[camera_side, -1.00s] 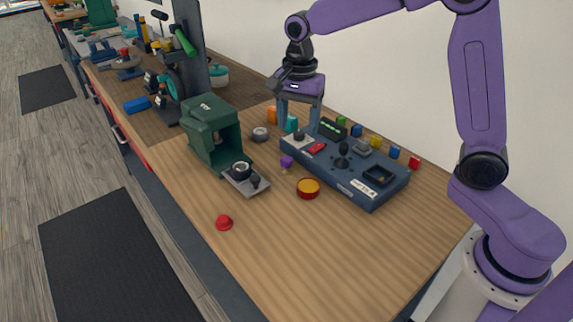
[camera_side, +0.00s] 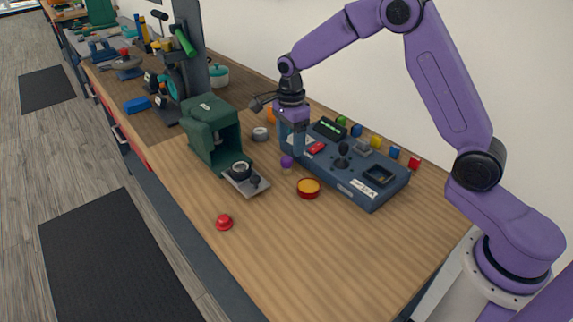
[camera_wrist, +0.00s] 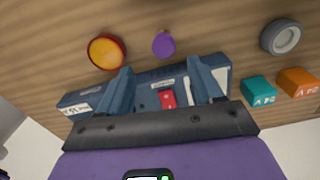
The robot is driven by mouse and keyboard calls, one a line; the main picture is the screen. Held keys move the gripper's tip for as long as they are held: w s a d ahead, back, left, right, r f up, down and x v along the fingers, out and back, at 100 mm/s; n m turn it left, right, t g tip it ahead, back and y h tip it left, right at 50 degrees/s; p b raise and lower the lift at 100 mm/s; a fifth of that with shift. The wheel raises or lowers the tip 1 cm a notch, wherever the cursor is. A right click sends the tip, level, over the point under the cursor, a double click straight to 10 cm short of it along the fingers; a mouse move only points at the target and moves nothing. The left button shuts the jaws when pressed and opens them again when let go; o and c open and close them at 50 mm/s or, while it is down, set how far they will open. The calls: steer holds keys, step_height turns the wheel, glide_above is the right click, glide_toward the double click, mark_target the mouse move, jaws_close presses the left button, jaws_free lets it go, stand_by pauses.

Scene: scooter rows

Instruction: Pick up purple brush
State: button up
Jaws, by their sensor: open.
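The purple brush (camera_side: 287,162) stands on the wooden bench, just in front of the dark blue control panel. In the wrist view its round purple top (camera_wrist: 164,44) lies beyond my fingertips, roughly centred between them. My gripper (camera_side: 291,150) points down with its blue fingers over the left end of the panel, close behind the brush. In the wrist view my gripper (camera_wrist: 159,68) is open, with nothing held between its fingers. The brush's lower part is hidden under its top in that view.
The dark blue panel (camera_side: 355,188) carries a joystick and switches. A red and orange round dish (camera_side: 308,188) sits right of the brush; a grey ring (camera_side: 260,134) is behind left. A green machine (camera_side: 212,135) stands left.

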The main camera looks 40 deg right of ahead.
mark_target(287, 159)
step_height(287, 159, down, 3)
steer(key=shift+r, duration=0.1)
steer(key=shift+w+a+f, duration=0.1)
steer(key=shift+w+f, duration=0.05)
steer(key=shift+f, duration=0.75)
steer(key=shift+w+a+f, duration=0.1)
steer(key=shift+a+f, duration=0.05)
steer(key=shift+f, duration=0.75)
steer(key=shift+w+a+f, duration=0.1)
steer(key=shift+w+f, duration=0.05)
steer(key=shift+f, duration=0.75)
steer(key=c, duration=1.1)
